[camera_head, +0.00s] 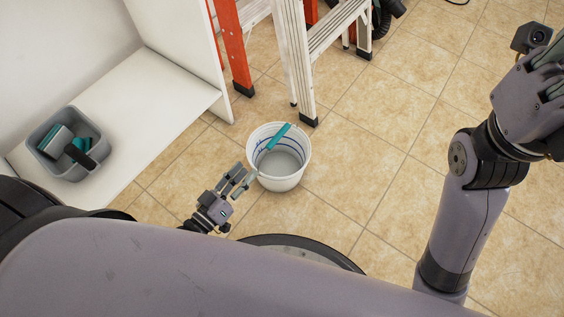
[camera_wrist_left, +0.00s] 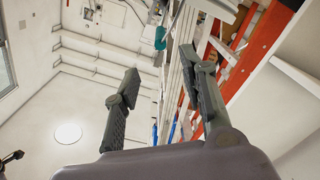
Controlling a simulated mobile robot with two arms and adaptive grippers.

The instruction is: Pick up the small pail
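The small pail (camera_head: 279,181) is white and round, and stands upright on the tiled floor near the middle of the head view. A teal bar (camera_head: 278,136) lies slantwise across its far rim. Blue lines show inside the pail. My left gripper (camera_head: 241,180) is at the pail's near left side, close to its wall; I cannot tell if they touch. In the left wrist view my left gripper (camera_wrist_left: 160,65) has its fingers apart, with nothing seen held between them. My right arm is at the right edge, and its fingers are not clear there.
A white shelf unit (camera_head: 140,110) stands at left, holding a grey tub (camera_head: 65,175) with teal and black items. An orange ladder (camera_head: 232,45) and a pale stepladder (camera_head: 293,50) stand just behind the pail. Tiled floor (camera_head: 370,140) is clear to its right.

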